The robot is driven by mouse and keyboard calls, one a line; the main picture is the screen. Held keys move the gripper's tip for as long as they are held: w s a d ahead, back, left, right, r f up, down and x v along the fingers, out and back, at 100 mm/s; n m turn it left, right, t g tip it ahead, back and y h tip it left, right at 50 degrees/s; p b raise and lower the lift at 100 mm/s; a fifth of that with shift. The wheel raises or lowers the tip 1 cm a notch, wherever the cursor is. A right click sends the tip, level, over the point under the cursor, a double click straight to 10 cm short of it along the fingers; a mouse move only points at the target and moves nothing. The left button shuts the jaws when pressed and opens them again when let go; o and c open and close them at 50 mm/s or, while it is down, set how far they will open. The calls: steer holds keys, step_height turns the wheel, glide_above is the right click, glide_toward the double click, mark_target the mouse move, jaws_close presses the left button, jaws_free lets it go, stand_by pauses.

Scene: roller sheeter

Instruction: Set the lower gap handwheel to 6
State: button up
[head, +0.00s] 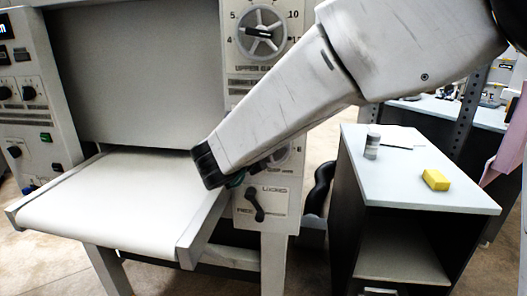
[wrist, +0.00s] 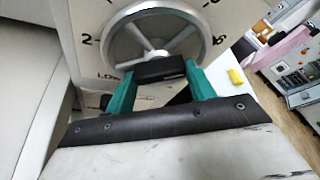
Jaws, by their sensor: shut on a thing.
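The lower gap handwheel (wrist: 150,22) is a grey spoked wheel on the machine's pale front panel, cut off at the top of the wrist view. A 2 shows on its left and what looks like a 6 on its right; part of a label shows below. In the head view my arm hides most of the wheel. My gripper (wrist: 159,80), with green fingers, is shut on the wheel's black grip (wrist: 158,69), in front of its lower part. The gripper also shows in the head view (head: 238,180), partly hidden. I cannot tell the wheel's setting.
An upper handwheel (head: 262,30) with a numbered dial sits above. A black lever (head: 255,204) is below my gripper. The white feed table (head: 115,205) juts out at left. A side cabinet (head: 440,193) at right carries a yellow block (head: 436,180) and a grey cylinder (head: 372,147).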

steer(key=shift+m, duration=0.5)
steer(key=o, duration=1)
steer(key=v, duration=0.7)
steer(key=shift+s+r, duration=0.2)
steer(key=shift+s, duration=0.2)
